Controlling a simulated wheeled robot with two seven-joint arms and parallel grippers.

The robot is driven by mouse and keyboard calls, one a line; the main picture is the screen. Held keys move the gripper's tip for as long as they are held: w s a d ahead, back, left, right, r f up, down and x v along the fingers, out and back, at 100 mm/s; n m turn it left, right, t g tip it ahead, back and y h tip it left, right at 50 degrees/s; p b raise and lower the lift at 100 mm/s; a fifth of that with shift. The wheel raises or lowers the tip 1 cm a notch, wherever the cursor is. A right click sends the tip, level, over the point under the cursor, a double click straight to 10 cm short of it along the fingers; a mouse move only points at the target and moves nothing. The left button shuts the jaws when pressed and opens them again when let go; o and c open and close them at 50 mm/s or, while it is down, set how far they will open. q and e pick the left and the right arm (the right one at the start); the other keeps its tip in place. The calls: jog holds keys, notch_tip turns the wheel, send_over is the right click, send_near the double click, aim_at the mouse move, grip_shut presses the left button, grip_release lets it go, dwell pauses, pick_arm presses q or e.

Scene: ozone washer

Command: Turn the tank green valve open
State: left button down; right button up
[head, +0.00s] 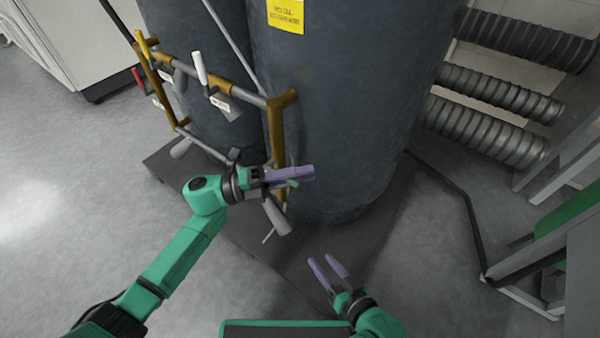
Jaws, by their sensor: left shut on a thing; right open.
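The dark grey tank (350,100) stands in the middle with brass and grey pipework on its left front. My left gripper (303,174) is at the lower pipework, close in front of the tank. Its purple fingers are shut on the green valve handle (293,183), of which only a small green part shows below the fingers. The rest of that valve is hidden behind the gripper. My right gripper (328,268) is lower in the picture, open and empty, apart from the tank and the valve.
Ribbed grey hoses (490,130) and a metal frame (540,260) stand at right. The floor (60,190) at left is clear.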

pick_arm(q)
jog(key=shift+r+n, duration=0.15)
jog(key=shift+n, duration=0.15)
dwell(0.5)
jog(key=shift+w+a+r+n+t+h, duration=0.2)
jog(key=shift+r+n+t+h, duration=0.4)
jog(key=shift+n+t, duration=0.45)
jog(key=shift+w+a+r+n+t+h, duration=0.2)
jog(key=shift+r+n+t+h, duration=0.4)
jog(key=shift+n, duration=0.75)
jog(key=shift+w+a+r+n+t+h, duration=0.1)
jog(key=shift+a+r+n+t+h, duration=0.3)
jog(key=shift+r+n+t, duration=0.6)
jog(key=shift+d+f, duration=0.1)
jog(key=shift+f, duration=0.2)
jog(key=c, duration=0.8)
grip_release()
jog(key=shift+o, duration=0.2)
